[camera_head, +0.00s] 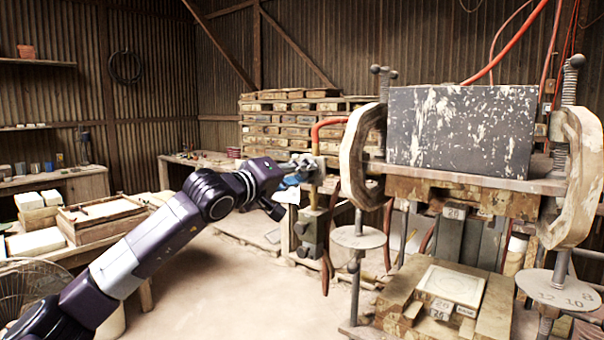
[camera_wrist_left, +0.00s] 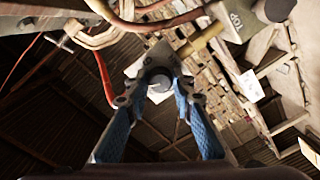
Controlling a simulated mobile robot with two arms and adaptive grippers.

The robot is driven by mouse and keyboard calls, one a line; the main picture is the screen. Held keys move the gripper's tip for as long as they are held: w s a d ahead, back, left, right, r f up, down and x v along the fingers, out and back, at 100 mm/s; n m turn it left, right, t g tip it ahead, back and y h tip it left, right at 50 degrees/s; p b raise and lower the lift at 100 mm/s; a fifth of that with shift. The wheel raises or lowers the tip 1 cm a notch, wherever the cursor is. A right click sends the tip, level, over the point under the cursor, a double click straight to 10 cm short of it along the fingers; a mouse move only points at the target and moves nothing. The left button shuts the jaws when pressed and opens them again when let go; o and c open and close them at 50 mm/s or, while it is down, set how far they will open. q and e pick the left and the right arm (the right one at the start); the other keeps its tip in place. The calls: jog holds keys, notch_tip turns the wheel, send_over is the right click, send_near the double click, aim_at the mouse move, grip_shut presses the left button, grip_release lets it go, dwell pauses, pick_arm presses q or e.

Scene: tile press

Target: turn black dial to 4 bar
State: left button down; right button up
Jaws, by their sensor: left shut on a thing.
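My left gripper (camera_head: 298,175) reaches in from the left to a pipe assembly beside the press in the head view. In the left wrist view, its blue-padded fingers (camera_wrist_left: 158,84) are closed on either side of a round, dark grey dial (camera_wrist_left: 158,79) with a pale square plate behind it. In the head view the gripper mostly hides the dial. No gauge needle or pressure figure can be read in either view. My right gripper is in neither view.
The tile press (camera_head: 460,125) fills the right side, with a tile (camera_head: 452,285) on its lower bed. A red hose (camera_head: 325,122) arches just above the gripper. The floor (camera_head: 230,290) between table and press looks clear.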

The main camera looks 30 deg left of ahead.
pick_arm(q)
jog(key=shift+f+m, duration=0.25)
jog(key=shift+m, duration=0.05)
jog(key=c, duration=1.7)
grip_release()
jog(key=shift+r, duration=0.1)
jog(key=shift+o, duration=0.2)
jog(key=shift+r, duration=0.1)
jog(key=shift+s, duration=0.15)
jog(key=s, duration=1.1)
jog(key=shift+s+a, duration=0.35)
jog(key=shift+s, duration=0.05)
jog(key=shift+r, duration=0.1)
